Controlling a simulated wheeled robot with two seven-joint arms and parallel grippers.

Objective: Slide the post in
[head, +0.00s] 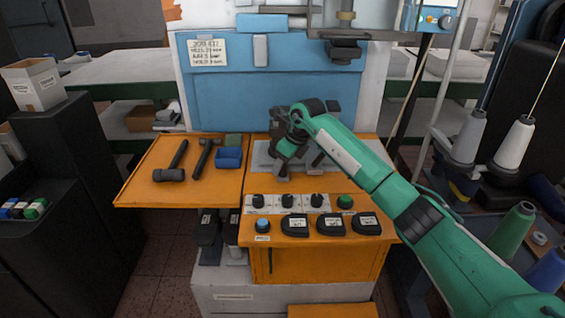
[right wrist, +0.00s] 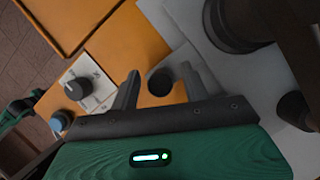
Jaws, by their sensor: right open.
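My right gripper (head: 283,166) is low over the grey plate on the orange bench, below the blue machine front. In the right wrist view its two fingers (right wrist: 158,88) are apart. A short dark round piece (right wrist: 160,80) shows between the fingers; it may be the post. I cannot tell whether the fingers touch it. A larger dark round part (right wrist: 230,25) rises from the grey plate (right wrist: 183,22) at the upper right of that view. In the head view my right wrist hides most of this area. My left gripper is not in view.
A row of knobs and black pads (head: 331,224) lines the bench's front. The left side table (head: 137,193) holds a mallet (head: 169,173), a hammer (head: 204,157) and a blue block (head: 229,158). A dark clamp-like machine part (head: 344,50) hangs above. Thread spools (head: 514,143) stand at the right.

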